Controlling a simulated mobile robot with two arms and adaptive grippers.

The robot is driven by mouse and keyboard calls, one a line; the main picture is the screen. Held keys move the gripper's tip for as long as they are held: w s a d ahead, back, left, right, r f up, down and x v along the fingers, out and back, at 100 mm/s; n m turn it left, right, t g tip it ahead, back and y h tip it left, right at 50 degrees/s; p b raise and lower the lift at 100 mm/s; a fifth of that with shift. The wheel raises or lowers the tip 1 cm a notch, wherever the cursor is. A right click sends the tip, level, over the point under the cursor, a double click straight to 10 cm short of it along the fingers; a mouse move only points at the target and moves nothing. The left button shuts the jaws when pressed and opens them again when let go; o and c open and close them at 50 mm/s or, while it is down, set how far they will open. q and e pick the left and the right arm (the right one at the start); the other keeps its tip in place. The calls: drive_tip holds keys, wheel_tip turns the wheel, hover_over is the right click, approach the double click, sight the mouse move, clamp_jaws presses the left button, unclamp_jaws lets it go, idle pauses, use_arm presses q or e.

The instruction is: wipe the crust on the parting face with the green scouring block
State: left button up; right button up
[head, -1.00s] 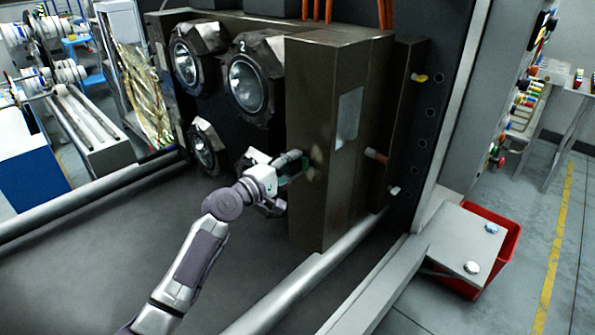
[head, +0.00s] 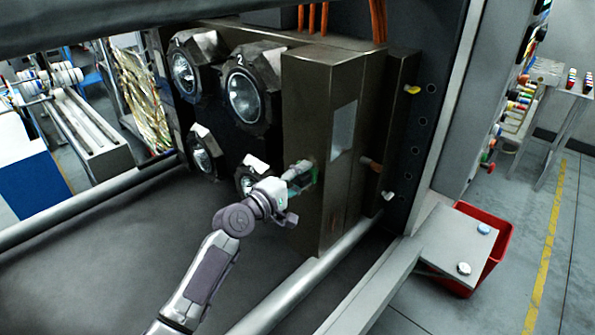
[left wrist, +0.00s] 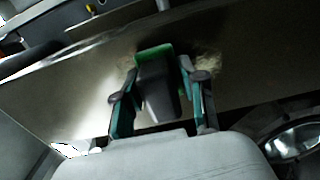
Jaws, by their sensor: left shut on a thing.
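My left gripper (head: 303,178) is shut on the green scouring block (head: 315,176), at the lower part of the brown-grey parting face (head: 308,100). In the left wrist view the gripper's fingers (left wrist: 163,98) hold the block's dark body, and its green pad (left wrist: 153,51) points at the face. The pad looks to be on or very near the face; exact contact is hard to tell. Pale, rough crust (left wrist: 207,66) shows just right of the pad, with a fainter trace left of it. In the head view the gripper and block largely cover the crust. My right gripper is out of view.
Round, dark-framed mould cavities (head: 245,97) stand left of the face. A bright plate (head: 343,130) is set in the block above right of my gripper. A round tie bar (head: 305,278) runs below.

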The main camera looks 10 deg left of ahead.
sight(298, 159)
use_arm(q)
drive_tip(key=shift+s+d+r+p, duration=0.1)
drive_tip(key=shift+s+d+p, duration=0.35)
drive_tip(key=shift+d, duration=0.2)
drive_tip(key=shift+s+d+p, duration=0.55)
drive_tip(key=shift+d+p, duration=0.1)
drive_tip(key=shift+d, duration=0.25)
drive_tip(key=shift+r+p, duration=0.75)
drive_tip(key=shift+r, duration=0.05)
drive_tip(key=shift+a, duration=0.15)
drive_tip(key=shift+w+a+f+b, duration=0.1)
drive_tip(key=shift+w+a+b, duration=0.35)
drive_tip(key=shift+b, duration=0.35)
drive_tip(key=shift+w+a+f+b, duration=0.1)
drive_tip(key=shift+w+a+b, duration=0.15)
drive_tip(key=shift+a, duration=0.15)
drive_tip(key=shift+w+a+f+b, duration=0.15)
drive_tip(key=shift+a+b, duration=0.1)
drive_tip(key=shift+a, duration=0.15)
drive_tip(key=shift+w+a+r, duration=0.15)
drive_tip(key=shift+w+a, duration=0.1)
drive_tip(key=shift+a, duration=0.1)
drive_tip(key=shift+w+a+b, duration=0.55)
drive_tip(key=shift+a+b, duration=0.25)
drive_tip(key=shift+b, duration=0.35)
drive_tip(key=shift+w+a+b, duration=0.4)
drive_tip(key=shift+a+b, duration=0.1)
drive_tip(key=shift+a, duration=0.1)
drive_tip(key=shift+a+r, duration=0.1)
